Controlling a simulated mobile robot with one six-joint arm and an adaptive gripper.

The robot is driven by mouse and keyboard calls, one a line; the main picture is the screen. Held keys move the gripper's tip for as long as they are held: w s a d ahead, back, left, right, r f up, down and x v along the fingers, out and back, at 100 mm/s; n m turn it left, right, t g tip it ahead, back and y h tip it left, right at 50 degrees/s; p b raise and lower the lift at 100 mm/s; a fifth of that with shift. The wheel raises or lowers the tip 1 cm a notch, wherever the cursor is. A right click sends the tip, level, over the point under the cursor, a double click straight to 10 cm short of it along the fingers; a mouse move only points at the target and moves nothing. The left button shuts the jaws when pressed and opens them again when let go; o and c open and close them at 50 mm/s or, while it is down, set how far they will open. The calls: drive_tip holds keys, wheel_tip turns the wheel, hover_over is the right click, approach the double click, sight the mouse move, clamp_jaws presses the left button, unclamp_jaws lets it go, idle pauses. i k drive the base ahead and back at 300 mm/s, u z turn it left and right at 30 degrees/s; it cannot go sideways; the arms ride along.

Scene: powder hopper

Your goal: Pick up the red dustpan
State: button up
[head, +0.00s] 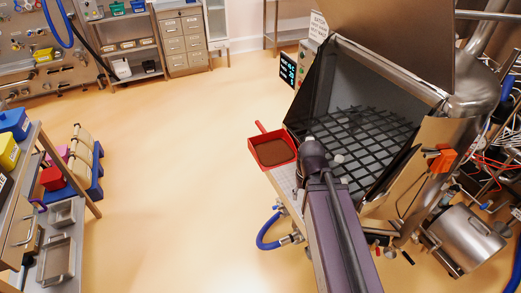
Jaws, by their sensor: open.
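The red dustpan (252,143) is left of the hopper, with its short handle pointing up and to the left in the head view. Brown material covers its inside. It appears to be at the far end of a narrow perforated metal ledge (283,180) along the hopper's side; I cannot tell what bears its weight. My purple-grey arm reaches up from the bottom of the picture, and its end is just right of the dustpan. The fingers of my gripper do not show; my own arm appears to hide them.
The open hopper (340,75) with a dark grid (350,135) and pale lumps is close on the right. A blue hose (266,238) hangs below the ledge. A steel pot (466,238) is at lower right. Shelving and bins stand at left. The middle floor is clear.

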sight(275, 149)
drive_tip(key=z, duration=0.15)
drive_tip(key=i, duration=0.95)
drive_tip(key=u, duration=0.1)
